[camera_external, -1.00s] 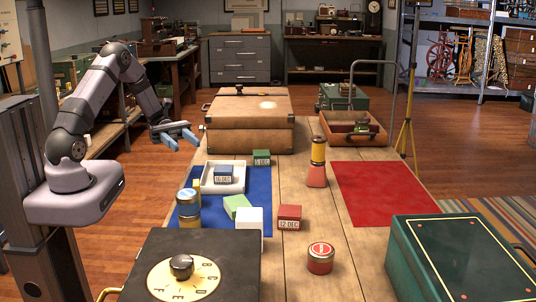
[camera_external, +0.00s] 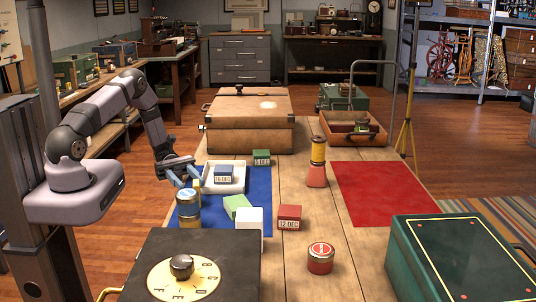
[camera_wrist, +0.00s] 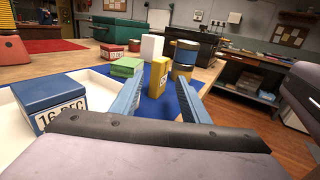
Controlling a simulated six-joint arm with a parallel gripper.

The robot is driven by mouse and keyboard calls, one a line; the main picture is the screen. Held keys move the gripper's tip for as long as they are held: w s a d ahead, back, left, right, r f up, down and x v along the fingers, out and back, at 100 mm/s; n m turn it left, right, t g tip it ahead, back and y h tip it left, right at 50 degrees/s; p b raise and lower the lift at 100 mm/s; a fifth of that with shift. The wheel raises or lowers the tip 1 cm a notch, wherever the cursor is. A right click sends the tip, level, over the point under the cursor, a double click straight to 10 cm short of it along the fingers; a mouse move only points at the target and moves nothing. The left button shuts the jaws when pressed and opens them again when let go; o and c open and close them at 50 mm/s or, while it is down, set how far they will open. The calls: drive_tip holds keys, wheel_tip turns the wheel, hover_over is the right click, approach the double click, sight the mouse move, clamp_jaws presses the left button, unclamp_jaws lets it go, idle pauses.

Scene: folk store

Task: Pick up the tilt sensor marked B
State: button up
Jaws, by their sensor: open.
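A small upright yellow block (camera_wrist: 159,74) stands on the blue mat (camera_wrist: 150,105) in the wrist view, with a pale label on its face. The mark on it is too small to read, so I cannot confirm that it is the tilt sensor marked B. In the external view it is partly hidden behind a round blue-topped tin (camera_external: 187,212) and my fingers. My gripper (camera_wrist: 160,98) is open and empty, with its blue fingers on either side of the line to the block. In the external view my gripper (camera_external: 186,178) is low over the mat's left edge.
A white tray (camera_external: 238,188) holding a blue 16 DEC block (camera_external: 223,174) lies close beside my gripper. A green block (camera_external: 238,207), white block (camera_external: 249,218) and red 12 DEC block (camera_external: 289,217) stand nearby. A red mat (camera_external: 380,195) is clear at right.

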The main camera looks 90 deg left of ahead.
sight(197, 187)
drive_tip(key=shift+w+d, duration=0.35)
drive_tip(key=shift+d, duration=0.25)
drive_tip(key=shift+w+d+r+p, duration=0.25)
drive_tip(key=shift+d+p, duration=0.1)
drive_tip(key=shift+p, duration=0.1)
drive_tip(key=p+x, duration=0.1)
drive_tip(key=x, duration=0.2)
drive_tip(key=shift+w+d+r, duration=0.1)
drive_tip(key=shift+r, duration=0.1)
drive_tip(key=shift+w+d+f+p, duration=0.1)
drive_tip(key=shift+w+d+p, duration=0.2)
drive_tip(key=shift+d, duration=0.15)
drive_tip(key=shift+c, duration=0.4)
clamp_jaws()
